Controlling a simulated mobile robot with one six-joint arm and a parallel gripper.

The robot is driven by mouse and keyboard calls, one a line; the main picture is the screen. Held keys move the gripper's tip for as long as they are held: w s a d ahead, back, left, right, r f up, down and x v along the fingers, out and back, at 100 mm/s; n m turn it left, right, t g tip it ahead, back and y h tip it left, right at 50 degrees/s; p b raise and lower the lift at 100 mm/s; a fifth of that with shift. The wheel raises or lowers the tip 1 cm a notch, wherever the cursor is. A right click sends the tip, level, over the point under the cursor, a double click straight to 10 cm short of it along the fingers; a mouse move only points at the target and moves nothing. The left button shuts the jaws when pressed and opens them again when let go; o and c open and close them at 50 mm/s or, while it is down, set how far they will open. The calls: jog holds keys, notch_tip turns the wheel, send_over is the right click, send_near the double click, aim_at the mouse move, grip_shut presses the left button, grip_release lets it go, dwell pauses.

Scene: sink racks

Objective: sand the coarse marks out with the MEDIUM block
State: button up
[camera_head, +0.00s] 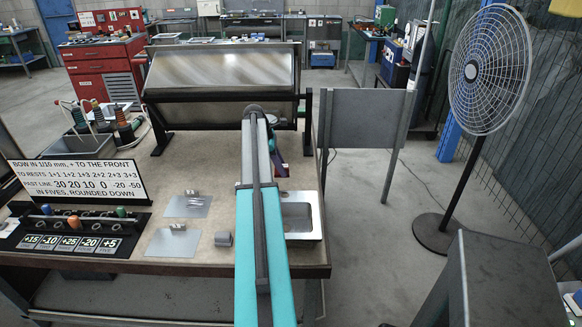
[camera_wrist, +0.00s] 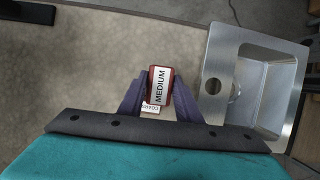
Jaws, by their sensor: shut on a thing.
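My gripper (camera_wrist: 158,84) is shut on the MEDIUM block (camera_wrist: 160,88), a small red block with a white label, held between the purple fingers in the wrist view. A second small label shows partly below it. In the head view my gripper (camera_head: 279,165) is beyond the sink, partly hidden by my arm; the block is hard to make out there. A shiny metal panel (camera_head: 222,70) stands tilted in a dark frame at the back of the bench, apart from my gripper. It has cloudy brownish and pale streaks; I cannot tell which are coarse marks.
A steel sink (camera_wrist: 222,110) lies right of my gripper; it also shows in the head view (camera_head: 318,222). Two metal plates (camera_head: 172,244) with small pieces, a grey cylinder (camera_head: 223,239), a sign (camera_head: 78,181) and a peg rack (camera_head: 70,222) occupy the bench's left. A fan (camera_head: 490,75) stands right.

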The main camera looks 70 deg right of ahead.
jog(key=w+a+r+n, duration=0.2)
jog(key=w+a, duration=1.2)
jog(key=a, duration=0.3)
jog(key=w+a+r+n, duration=0.1)
jog(key=w+a, duration=1.3)
jog(key=a, duration=0.3)
jog(key=w+a+r+n+h, duration=0.1)
jog(key=a, duration=2)
jog(key=w+a+r+n+t, duration=0.1)
jog(key=w+a+r+n, duration=0.1)
jog(key=a, duration=1.8)
jog(key=shift+w+a+r+h+b, duration=0.25)
jog(key=shift+a+h+b, duration=0.1)
jog(key=shift+h+b, duration=0.1)
